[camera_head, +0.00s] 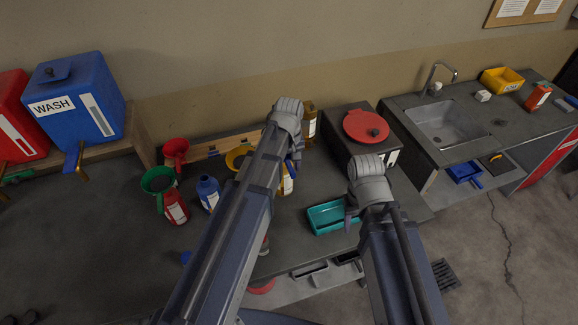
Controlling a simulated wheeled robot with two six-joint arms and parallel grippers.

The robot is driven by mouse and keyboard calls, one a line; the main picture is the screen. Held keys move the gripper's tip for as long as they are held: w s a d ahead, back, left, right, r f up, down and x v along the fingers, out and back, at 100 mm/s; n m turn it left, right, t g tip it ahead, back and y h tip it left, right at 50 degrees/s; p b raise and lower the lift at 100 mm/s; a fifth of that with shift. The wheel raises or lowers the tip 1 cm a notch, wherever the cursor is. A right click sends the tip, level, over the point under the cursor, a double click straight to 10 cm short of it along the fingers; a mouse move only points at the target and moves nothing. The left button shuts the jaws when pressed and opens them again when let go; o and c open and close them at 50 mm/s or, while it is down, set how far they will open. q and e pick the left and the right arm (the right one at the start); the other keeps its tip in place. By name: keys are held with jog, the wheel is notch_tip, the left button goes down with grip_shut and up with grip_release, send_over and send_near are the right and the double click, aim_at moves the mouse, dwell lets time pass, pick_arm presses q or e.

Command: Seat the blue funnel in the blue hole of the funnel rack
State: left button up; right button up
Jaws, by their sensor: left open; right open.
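The funnel rack (215,147) is a wooden rail along the wall at the back of the bench. A red funnel (176,148) and a yellow funnel (237,156) are at it; my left arm covers its right part, and I cannot make out a blue hole. I cannot identify the blue funnel for sure. A small blue thing (186,257) lies on the bench, partly hidden by my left arm. My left gripper (296,160) is open, near a yellow bottle (287,182) and largely hidden by its own wrist. My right gripper (350,212) is open over the teal tray (327,229).
A green funnel (157,181) stands at a red bottle (176,208), beside a blue bottle (208,191). A blue WASH tank (75,100) is at left. The bench's left front is mostly clear.

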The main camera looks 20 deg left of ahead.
pick_arm(q)
jog(key=shift+f, duration=0.15)
jog(key=shift+c, duration=0.3)
grip_shut()
jog(key=shift+r+p, duration=0.9)
dwell(0.7)
jog(key=shift+r+p, duration=2.15)
jog(key=shift+f, duration=0.1)
